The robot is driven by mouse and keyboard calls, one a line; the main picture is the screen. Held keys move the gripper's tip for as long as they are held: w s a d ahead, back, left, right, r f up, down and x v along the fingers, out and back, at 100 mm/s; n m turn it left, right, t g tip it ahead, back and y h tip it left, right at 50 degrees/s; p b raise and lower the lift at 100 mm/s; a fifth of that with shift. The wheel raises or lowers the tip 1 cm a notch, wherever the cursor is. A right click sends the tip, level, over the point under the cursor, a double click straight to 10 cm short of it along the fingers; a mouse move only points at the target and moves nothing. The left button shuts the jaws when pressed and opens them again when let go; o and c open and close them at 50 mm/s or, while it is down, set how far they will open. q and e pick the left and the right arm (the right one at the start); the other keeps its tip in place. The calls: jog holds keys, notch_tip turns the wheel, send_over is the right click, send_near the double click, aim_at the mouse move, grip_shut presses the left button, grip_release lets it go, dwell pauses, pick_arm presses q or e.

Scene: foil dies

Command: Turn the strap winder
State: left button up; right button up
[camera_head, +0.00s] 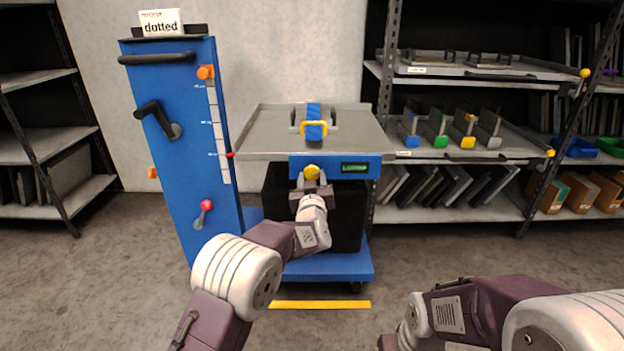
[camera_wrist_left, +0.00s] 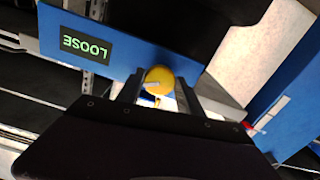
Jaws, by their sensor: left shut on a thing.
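The strap winder is a yellow knob (camera_head: 312,171) on the blue front panel (camera_head: 300,165) of the lift cart, left of a dark display with green lettering (camera_head: 355,168). In the left wrist view the display (camera_wrist_left: 82,43) reads "LOOSE", upside down. My left gripper (camera_head: 311,183) is shut on the knob; the wrist view shows the yellow knob (camera_wrist_left: 158,79) between its two fingers. A blue strap (camera_head: 313,112) runs over the grey tray above, through a yellow buckle or handle (camera_head: 314,125). My right gripper is out of view; only my right arm shows.
The blue column (camera_head: 180,190) with a black crank (camera_head: 160,120) and a red-knobbed lever (camera_head: 204,213) stands left of the grey tray (camera_head: 265,145). Metal shelves (camera_head: 470,155) holding coloured holders and trays stand at right. A yellow floor line (camera_head: 320,305) lies before the cart.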

pick_arm(q)
jog(key=n, duration=0.2)
jog(key=shift+n, duration=0.4)
jog(key=n+b, duration=0.1)
jog(key=n, duration=0.1)
jog(key=shift+d+f+n, duration=0.1)
jog(key=shift+n, duration=0.2)
jog(key=n+b, duration=0.1)
jog(key=n, duration=0.3)
jog(key=shift+b, duration=0.3)
jog(key=shift+n+b, duration=0.55)
jog(key=shift+n, duration=0.95)
jog(key=o, duration=1.4)
jog(key=shift+s+r, duration=0.1)
jog(key=shift+r, duration=0.1)
